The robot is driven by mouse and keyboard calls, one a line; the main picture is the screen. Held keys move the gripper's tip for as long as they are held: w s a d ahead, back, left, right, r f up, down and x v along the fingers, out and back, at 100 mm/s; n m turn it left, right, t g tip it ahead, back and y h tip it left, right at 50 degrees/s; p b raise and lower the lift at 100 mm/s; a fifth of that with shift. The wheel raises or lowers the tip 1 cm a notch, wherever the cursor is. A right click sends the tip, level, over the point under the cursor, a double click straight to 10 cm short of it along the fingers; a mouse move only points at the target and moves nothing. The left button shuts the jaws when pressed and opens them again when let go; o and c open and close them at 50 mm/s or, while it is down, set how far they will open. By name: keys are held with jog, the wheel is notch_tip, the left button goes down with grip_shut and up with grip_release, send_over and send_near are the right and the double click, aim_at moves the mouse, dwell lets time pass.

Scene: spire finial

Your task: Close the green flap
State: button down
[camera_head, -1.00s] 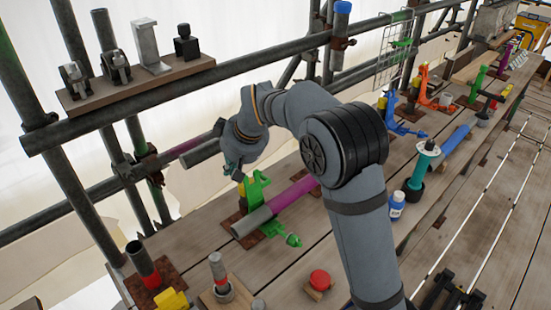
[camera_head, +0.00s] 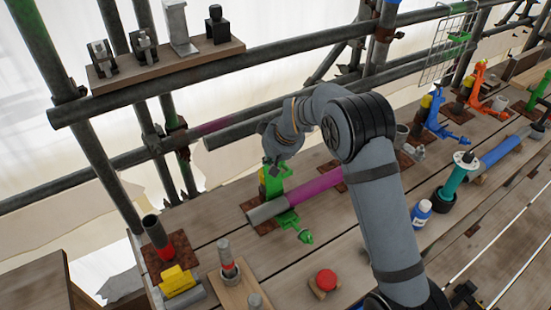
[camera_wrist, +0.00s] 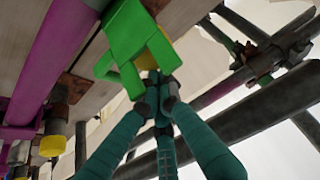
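The green bracket clamp with its flap (camera_head: 277,181) stands around a pipe with a grey end and purple middle (camera_head: 318,186). Its upper green part rises behind the pipe. A green nut end (camera_head: 305,237) lies in front of it. In the wrist view the green flap (camera_wrist: 137,42) is close up, just beyond my fingertips. My gripper (camera_wrist: 158,82) has its teal fingers drawn together, with the tips at or touching the flap's lower edge. I cannot tell whether anything is pinched between them. In the head view my gripper (camera_head: 271,164) is small and partly hidden beside the flap's top.
Blue (camera_head: 437,122) and orange (camera_head: 482,86) brackets stand farther right. A teal spool (camera_head: 455,178), blue-white bottle (camera_head: 421,213) and red button (camera_head: 325,281) lie on the planks. A scaffold rail (camera_head: 230,89) and shelf (camera_head: 165,65) run behind. Planks in front of the pipe are partly clear.

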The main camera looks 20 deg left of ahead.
jog(key=s+d, duration=0.1)
jog(key=s+d+r, duration=0.1)
jog(key=shift+d+p, duration=0.35)
jog(key=shift+d, duration=0.1)
jog(key=shift+f+b, duration=0.15)
jog(key=shift+b, duration=0.4)
